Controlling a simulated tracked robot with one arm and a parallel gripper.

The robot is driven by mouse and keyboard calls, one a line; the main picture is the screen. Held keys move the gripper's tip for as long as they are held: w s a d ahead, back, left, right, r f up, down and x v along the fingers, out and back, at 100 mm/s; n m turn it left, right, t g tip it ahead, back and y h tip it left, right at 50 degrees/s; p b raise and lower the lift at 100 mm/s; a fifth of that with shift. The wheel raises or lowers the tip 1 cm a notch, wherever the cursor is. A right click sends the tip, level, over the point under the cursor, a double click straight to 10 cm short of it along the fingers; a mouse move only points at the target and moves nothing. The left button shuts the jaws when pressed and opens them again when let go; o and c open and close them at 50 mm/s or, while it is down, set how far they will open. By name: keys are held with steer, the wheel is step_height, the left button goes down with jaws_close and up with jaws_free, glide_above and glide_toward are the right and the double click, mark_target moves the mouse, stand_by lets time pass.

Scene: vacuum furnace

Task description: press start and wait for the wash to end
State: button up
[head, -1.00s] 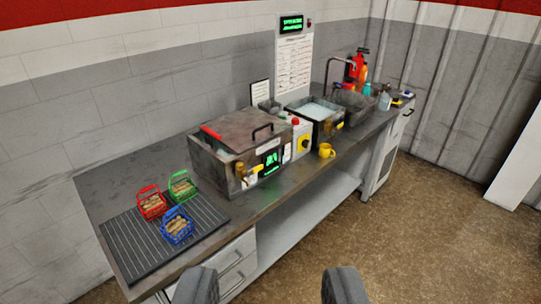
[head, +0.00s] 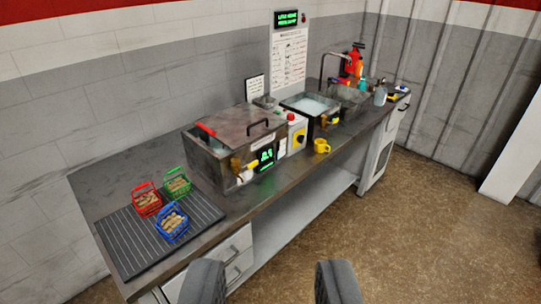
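A grey metal washer tank (head: 222,165) stands on the bench with a lid (head: 240,130) over its top; the lid has a black handle. A small green-lit panel (head: 265,158) is on its front, its characters too small to read. No start button can be told apart at this size. Yellow fittings (head: 248,170) sit beside the panel. A wall display (head: 287,19) glows green with two blurred lines of text. My gripper (head: 271,285) is open and empty, in front of the bench and well short of the tank.
Red (head: 147,199), green (head: 176,182) and blue (head: 172,222) baskets with brownish contents stand on a ribbed mat (head: 125,240) at the left. The floor (head: 430,235) in front is clear.

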jaws_close()
stand_by(1.5)
